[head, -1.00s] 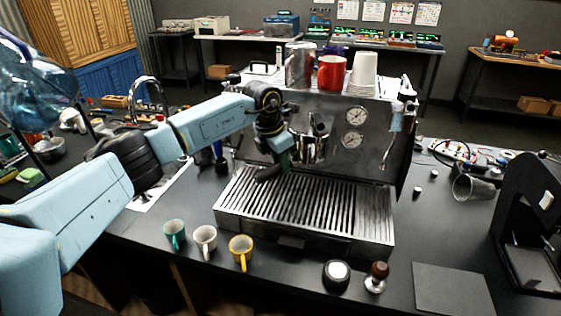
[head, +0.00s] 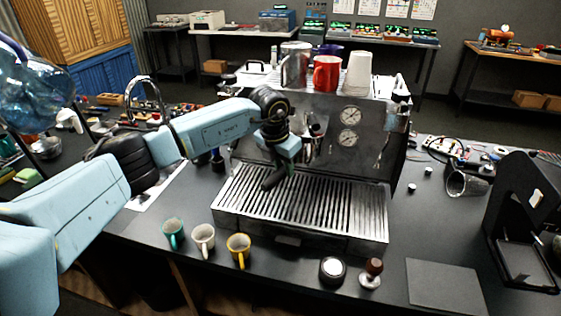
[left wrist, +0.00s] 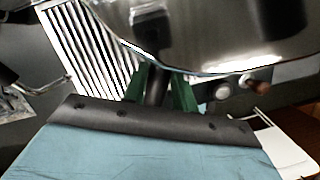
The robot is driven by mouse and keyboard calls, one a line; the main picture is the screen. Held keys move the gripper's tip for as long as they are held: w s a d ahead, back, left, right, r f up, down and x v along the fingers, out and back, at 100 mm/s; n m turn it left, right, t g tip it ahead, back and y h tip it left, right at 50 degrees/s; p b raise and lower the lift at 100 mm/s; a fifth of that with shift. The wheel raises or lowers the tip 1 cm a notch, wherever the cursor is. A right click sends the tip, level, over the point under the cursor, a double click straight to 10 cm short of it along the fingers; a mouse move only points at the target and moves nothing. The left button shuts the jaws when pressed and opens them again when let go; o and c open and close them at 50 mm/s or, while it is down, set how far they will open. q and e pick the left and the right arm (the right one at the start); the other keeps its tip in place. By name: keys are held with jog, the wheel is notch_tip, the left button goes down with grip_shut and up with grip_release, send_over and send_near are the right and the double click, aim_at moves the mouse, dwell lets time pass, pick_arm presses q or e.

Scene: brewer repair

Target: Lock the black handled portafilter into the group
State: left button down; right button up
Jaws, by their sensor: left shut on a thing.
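The espresso machine (head: 352,160) stands in the middle of the bench, its group area partly hidden behind my left arm. My left gripper (head: 284,166) is in front of the group, above the drip tray (head: 330,208). It is shut on the black handle of the portafilter (head: 272,182), which points down toward the front left. In the left wrist view my green fingers (left wrist: 163,95) close around the dark handle (left wrist: 155,92). A large shiny curved metal surface (left wrist: 220,35) fills the top there. I cannot tell whether the portafilter is seated in the group. My right gripper is out of view.
A round black tool (head: 332,270) and a wooden-handled tamper (head: 371,272) stand in front. A grinder-like black stand (head: 525,225) is at right.

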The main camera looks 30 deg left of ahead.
pick_arm(q)
jog(key=shift+d+r+n+y+p, duration=0.15)
jog(key=shift+d+n+y, duration=0.2)
jog(key=shift+d+n, duration=0.9)
jog(key=shift+d+f+n+y+p, duration=0.15)
jog(key=shift+d+n+y, duration=0.2)
jog(key=shift+d+n, duration=0.9)
jog(key=shift+a+r+n, duration=0.1)
jog(key=shift+a+n, duration=0.2)
jog(key=shift+a, duration=0.1)
jog(key=c, duration=1.1)
grip_release()
jog(key=shift+c, duration=0.2)
jog(key=shift+o, duration=0.5)
